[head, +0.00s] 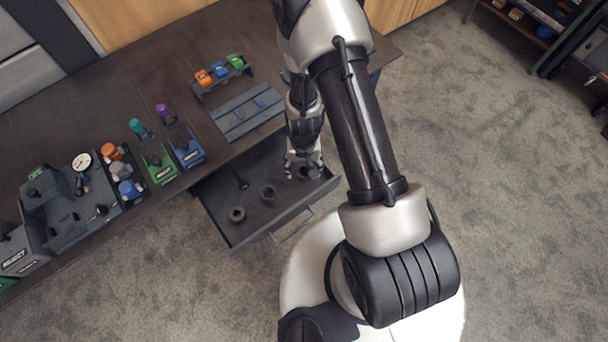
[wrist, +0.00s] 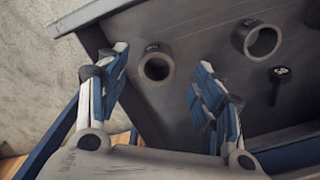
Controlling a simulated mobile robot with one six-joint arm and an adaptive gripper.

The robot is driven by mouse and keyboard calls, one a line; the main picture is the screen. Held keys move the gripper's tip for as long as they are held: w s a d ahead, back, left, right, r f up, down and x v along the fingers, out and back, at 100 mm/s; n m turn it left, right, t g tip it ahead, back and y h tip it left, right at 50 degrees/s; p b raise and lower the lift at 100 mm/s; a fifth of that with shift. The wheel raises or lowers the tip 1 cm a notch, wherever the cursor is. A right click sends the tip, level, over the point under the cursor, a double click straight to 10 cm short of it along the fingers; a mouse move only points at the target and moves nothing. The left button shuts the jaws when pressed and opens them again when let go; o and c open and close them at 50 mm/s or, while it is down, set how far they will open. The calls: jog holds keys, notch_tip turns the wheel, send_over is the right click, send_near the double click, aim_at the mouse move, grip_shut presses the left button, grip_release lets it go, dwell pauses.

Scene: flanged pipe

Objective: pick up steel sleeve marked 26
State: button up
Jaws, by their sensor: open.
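My gripper (head: 303,168) is open over the right part of an open drawer. In the wrist view its two fingers (wrist: 162,60) stand apart, with a grey steel sleeve (wrist: 157,68) showing in the gap between them, not gripped. A small label sits on that sleeve's upper side, too small to read. A second, larger sleeve (wrist: 262,42) lies to its right in the wrist view, also with an unreadable label. In the head view, sleeves stand at the drawer's middle (head: 268,194) and front left (head: 237,214). I cannot tell which is marked 26.
A black pin (wrist: 278,82) with a white mark lies in the drawer; it also shows in the head view (head: 240,180). The drawer walls (head: 288,216) stand close around the gripper. Bins, coloured parts and a gauge fixture (head: 72,200) stand on the dark bench.

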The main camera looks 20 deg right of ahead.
aim_at(303, 168)
notch_tip(303, 168, down, 5)
jog(key=b, duration=0.4)
jog(key=shift+d+b, duration=0.1)
jog(key=shift+b, duration=0.2)
jog(key=shift+r, duration=0.1)
jog(key=shift+c, duration=0.5)
jog(key=c, duration=1.3)
